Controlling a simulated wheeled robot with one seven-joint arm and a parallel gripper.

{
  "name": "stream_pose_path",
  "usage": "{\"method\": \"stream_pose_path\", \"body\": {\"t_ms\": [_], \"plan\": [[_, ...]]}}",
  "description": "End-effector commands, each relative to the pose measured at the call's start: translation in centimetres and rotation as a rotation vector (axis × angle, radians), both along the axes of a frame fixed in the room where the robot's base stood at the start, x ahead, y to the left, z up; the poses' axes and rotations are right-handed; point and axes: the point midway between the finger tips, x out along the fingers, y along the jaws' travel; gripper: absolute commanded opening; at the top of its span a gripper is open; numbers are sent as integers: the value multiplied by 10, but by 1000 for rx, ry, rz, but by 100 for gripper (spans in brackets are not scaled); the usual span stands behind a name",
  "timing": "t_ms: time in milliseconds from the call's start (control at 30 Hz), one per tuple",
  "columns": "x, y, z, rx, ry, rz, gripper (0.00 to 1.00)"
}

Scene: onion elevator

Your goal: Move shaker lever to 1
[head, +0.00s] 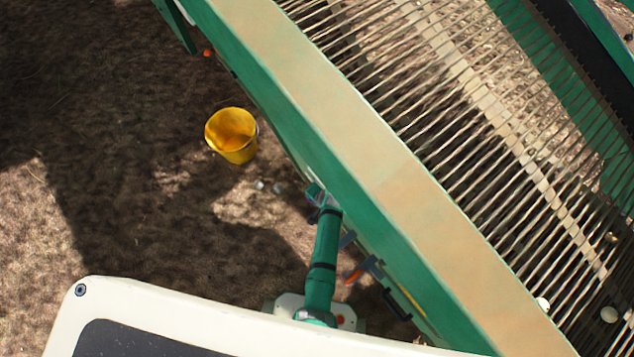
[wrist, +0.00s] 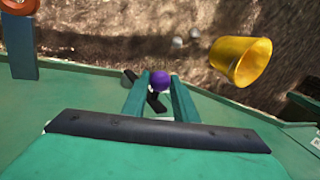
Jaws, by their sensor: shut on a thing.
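The lever shows in the wrist view as a purple ball knob (wrist: 160,81) on a short dark stem, at the green side of the machine. My gripper (wrist: 159,85) has one finger on each side of the knob and is shut on it. In the head view my gripper (head: 320,194) is at the outer side of the green elevator frame (head: 345,165). The knob cannot be made out there. No position numbers are readable, so I cannot tell the lever's setting.
A yellow bucket (head: 232,136) stands on the ground left of the machine; it also shows in the wrist view (wrist: 239,63). Small pale objects (head: 270,186) lie near it. An orange-handled part (head: 356,275) is on the frame below my gripper. The rod conveyor (head: 470,120) lies to the right.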

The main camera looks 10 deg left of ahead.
Motion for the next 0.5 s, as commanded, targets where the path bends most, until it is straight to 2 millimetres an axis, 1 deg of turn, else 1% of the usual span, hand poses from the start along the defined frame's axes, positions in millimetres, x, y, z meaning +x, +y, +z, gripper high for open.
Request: {"method": "stream_pose_path", "body": {"t_ms": [233,267,300,333,500], "plan": [[-1,-1,-1,-3,1,-1,0],[-1,-1,-1,-3,1,-1,28],[0,-1,-1,-3,1,-1,38],[0,-1,-1,-2,1,-1,44],[0,0,0,-1,1,0,44]]}}
